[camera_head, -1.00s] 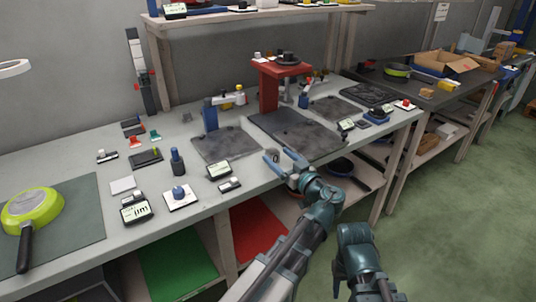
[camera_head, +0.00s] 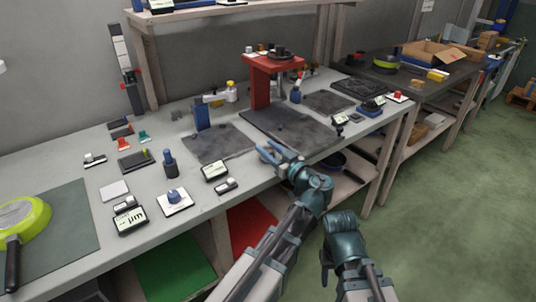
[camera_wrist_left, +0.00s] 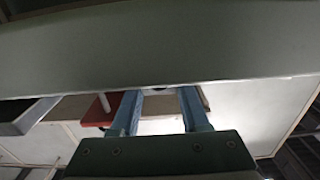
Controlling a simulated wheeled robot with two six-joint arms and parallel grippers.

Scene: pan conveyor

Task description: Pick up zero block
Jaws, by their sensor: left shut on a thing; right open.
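My left gripper (camera_head: 268,151) is shut at the front edge of the workbench (camera_head: 226,200), just in front of the dark granite plate (camera_head: 290,135). Its two blue fingers also show in the left wrist view (camera_wrist_left: 158,92). A small round thing (camera_wrist_left: 158,88), which I take to be the zero block, shows only as a sliver between the fingertips. In the head view the fingers hide most of it. My right gripper (camera_head: 326,268) hangs low in front of the bench, open and apart from everything; its fingertips are hardly visible.
A red stand (camera_head: 272,68) rises behind the granite plate. Left of my left gripper are a gauge box (camera_head: 214,171), a blue knob on a white plate (camera_head: 173,199) and a green pan (camera_head: 30,218). Red (camera_head: 252,225) and green (camera_head: 176,268) panels lie below the bench.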

